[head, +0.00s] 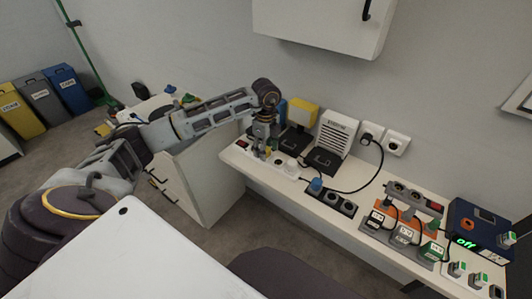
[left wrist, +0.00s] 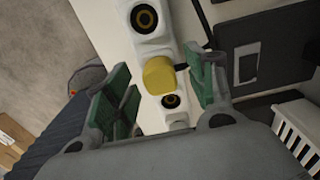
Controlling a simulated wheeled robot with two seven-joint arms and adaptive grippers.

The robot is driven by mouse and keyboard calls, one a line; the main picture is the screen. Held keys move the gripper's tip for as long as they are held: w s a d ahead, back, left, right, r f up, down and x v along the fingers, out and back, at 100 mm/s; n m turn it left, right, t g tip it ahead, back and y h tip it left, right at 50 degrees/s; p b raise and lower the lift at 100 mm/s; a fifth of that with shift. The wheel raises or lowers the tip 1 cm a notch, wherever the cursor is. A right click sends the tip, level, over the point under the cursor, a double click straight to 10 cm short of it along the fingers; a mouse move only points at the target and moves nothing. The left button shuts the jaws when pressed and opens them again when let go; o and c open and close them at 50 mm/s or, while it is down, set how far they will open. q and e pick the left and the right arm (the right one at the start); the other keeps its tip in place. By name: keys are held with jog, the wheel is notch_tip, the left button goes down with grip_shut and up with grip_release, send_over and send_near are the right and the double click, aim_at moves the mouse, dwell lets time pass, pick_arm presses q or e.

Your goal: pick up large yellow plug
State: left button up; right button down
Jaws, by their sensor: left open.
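A yellow plug (left wrist: 159,75) stands on a white power strip (left wrist: 150,45) with round sockets, in the middle of the left wrist view. My left gripper (left wrist: 160,88) is open, with one green-padded finger on each side of the plug and gaps between them. In the head view my left gripper (head: 263,146) points down over the left end of the shelf, above the white power strip (head: 273,173). The gripper largely hides the plug there. My right gripper is not in view.
Beside the gripper on the narrow white shelf (head: 240,165) stand a yellow box-like device (head: 303,114) and a white vented unit (head: 334,136). A white plug (head: 290,166), a blue plug (head: 315,186) and a dark socket strip (head: 331,202) lie to the right. A wall cabinet (head: 320,25) hangs above.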

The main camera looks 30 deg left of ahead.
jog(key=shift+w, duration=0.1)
pick_arm(q)
jog(key=c, duration=1.2)
jog(key=shift+r, duration=0.15)
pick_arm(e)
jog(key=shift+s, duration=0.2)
pick_arm(q)
jog(key=shift+w+r, duration=0.1)
jog(key=shift+r, duration=0.05)
notch_tip(320, 180, up, 8)
jog(key=shift+r, duration=0.75)
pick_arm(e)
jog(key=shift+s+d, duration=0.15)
